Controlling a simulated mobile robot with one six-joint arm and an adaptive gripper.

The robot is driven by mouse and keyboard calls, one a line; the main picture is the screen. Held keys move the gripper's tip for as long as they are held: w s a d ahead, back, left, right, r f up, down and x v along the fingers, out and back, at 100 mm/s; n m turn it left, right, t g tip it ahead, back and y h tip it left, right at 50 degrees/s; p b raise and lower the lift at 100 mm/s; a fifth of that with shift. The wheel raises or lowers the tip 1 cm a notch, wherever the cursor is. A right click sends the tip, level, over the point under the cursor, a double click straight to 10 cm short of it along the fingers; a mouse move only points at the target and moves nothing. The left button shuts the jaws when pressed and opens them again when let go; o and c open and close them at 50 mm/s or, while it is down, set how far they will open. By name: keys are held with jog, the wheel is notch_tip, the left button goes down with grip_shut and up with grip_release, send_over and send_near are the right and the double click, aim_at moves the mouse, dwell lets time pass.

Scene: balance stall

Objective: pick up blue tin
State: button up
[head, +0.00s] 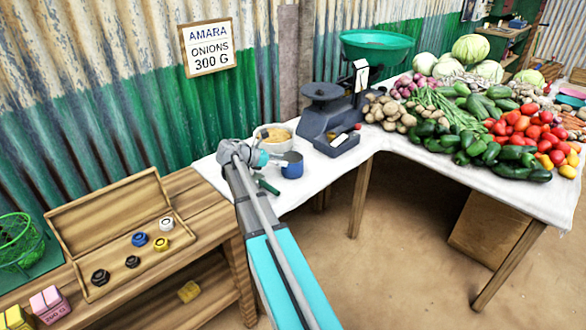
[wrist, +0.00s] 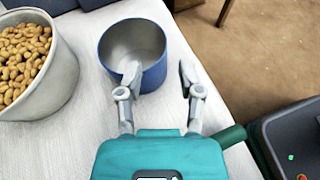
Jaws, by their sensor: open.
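The blue tin (head: 292,168) stands upright on the white cloth of the stall table, near its front edge. In the wrist view the blue tin (wrist: 152,78) is open-topped and looks empty, with a grey inside. My gripper (wrist: 158,80) is open, its fingers pointing toward the tin. The left finger overlaps the tin's near side in the picture and the right finger is to the right of its wall. I cannot tell whether either finger touches it. In the head view my gripper (head: 266,183) is just left of the tin, partly hidden by my arm.
A bowl of nuts or beans (wrist: 42,75) stands close left of the tin. A dark scale (head: 330,112) with a green pan (head: 376,45) is behind it. Vegetables cover the table's right. A wooden box of weights (head: 110,205) lies on the lower bench at left.

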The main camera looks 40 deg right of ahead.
aim_at(300, 163)
jog(key=b+x, duration=0.1)
jog(key=x, duration=0.2)
jog(key=shift+s+d+f+b, duration=0.15)
jog(key=shift+s+f+b, duration=0.05)
jog(key=shift+b, duration=0.1)
jog(key=shift+x, duration=0.8)
jog(key=shift+r, duration=0.1)
grip_shut()
